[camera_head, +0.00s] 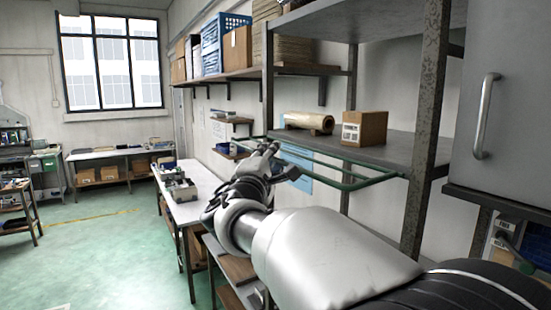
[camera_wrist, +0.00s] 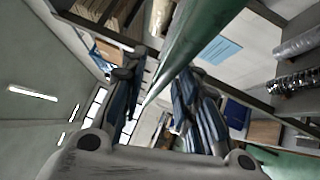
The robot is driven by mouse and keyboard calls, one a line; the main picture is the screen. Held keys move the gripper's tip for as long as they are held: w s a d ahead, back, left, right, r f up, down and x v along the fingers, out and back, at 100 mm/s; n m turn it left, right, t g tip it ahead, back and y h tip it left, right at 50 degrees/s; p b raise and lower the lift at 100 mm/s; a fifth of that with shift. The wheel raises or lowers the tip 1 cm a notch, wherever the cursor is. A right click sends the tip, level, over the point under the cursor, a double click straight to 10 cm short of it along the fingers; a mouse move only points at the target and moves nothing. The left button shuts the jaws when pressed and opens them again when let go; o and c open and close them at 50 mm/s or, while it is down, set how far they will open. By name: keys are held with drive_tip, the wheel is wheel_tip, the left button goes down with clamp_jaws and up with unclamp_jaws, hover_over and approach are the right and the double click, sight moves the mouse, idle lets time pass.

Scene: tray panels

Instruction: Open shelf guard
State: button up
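The shelf guard (camera_head: 345,187) is a green tube frame that juts out in front of the middle shelf (camera_head: 375,153). The guard stands out roughly level, around the shelf's front. My gripper (camera_head: 272,152) is at the guard's left part, fingers pointing away from the head camera. In the wrist view my gripper (camera_wrist: 160,78) has its two fingers apart. The green tube of the guard (camera_wrist: 205,32) runs from the top edge down into the gap between them. I cannot tell whether a finger touches it.
A cardboard box (camera_head: 364,128) and a brown roll (camera_head: 309,122) lie on the shelf. A steel post (camera_head: 428,120) and a grey cabinet (camera_head: 510,100) stand at right. A white bench (camera_head: 205,200) is below left. Green floor (camera_head: 90,255) is open at left.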

clamp_jaws()
idle(0.5)
drive_tip(key=shift+r, duration=0.1)
wheel_tip(320, 180, up, 3)
drive_tip(key=m+g+p, duration=0.1)
drive_tip(key=p, duration=0.2)
drive_tip(key=shift+d+r+m+g, duration=0.1)
drive_tip(key=shift+m+g, duration=0.2)
drive_tip(key=shift+m, duration=0.1)
drive_tip(key=shift+w+d+r+b, duration=0.15)
drive_tip(key=shift+r+b, duration=0.2)
drive_tip(key=shift+r, duration=0.05)
drive_tip(key=shift+o, duration=0.5)
unclamp_jaws()
